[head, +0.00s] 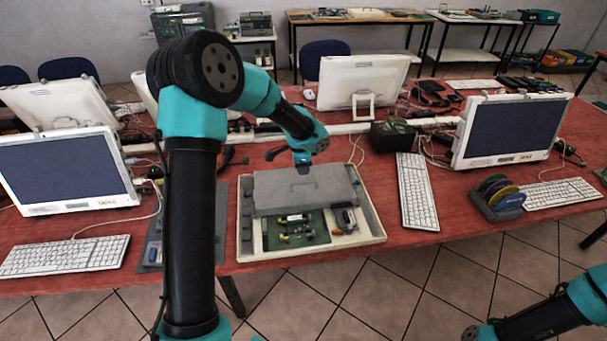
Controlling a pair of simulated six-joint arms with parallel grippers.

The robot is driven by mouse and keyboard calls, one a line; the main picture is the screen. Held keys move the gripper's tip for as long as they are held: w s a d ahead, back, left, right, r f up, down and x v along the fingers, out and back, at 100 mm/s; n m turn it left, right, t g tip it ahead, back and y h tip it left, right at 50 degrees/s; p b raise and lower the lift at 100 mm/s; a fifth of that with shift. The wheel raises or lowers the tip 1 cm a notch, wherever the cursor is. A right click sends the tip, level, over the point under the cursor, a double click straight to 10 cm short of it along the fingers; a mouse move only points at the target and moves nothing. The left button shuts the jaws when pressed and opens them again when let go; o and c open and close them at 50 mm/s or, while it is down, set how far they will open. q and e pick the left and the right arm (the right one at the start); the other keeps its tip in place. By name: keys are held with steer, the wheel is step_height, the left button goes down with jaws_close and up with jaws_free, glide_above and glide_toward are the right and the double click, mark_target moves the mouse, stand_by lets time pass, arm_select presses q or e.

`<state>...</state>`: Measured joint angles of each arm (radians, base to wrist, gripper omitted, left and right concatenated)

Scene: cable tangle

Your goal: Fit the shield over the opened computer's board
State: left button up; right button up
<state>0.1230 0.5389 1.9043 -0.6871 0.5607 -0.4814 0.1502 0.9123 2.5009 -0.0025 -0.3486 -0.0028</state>
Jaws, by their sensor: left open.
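The opened computer is a shallow cream case (311,253) on the red table, in the middle of the view. A green board (312,223) with small parts shows in its front half. The shield looks to be the flat grey plate (332,184) with a small handle, lying over the back part of the case. It hides what is under it; I cannot tell whether it touches the board. My left gripper (302,164) is open just above the plate's back edge, pointing down, apparently empty. My right gripper is out of view; only part of that arm shows at bottom right.
White keyboards lie to the right (417,191) and far left (65,256). A rack of coloured discs (497,199) stands right, in front of a monitor (510,131). A black box (392,136) and loose cables lie behind the case. My left arm hides part of a grey mat (152,235).

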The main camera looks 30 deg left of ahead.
arm_select(q)
step_height(320, 180, up, 8)
steer(key=s, duration=0.1)
steer(key=shift+s+f, duration=0.2)
steer(key=shift+f, duration=0.05)
steer(key=shift+d+r, duration=0.1)
stand_by(0.4)
step_height(320, 180, up, 6)
steer(key=shift+f, duration=0.1)
stand_by(0.8)
steer(key=shift+f, duration=0.1)
step_height(320, 180, down, 6)
steer(key=shift+r, duration=0.2)
stand_by(0.4)
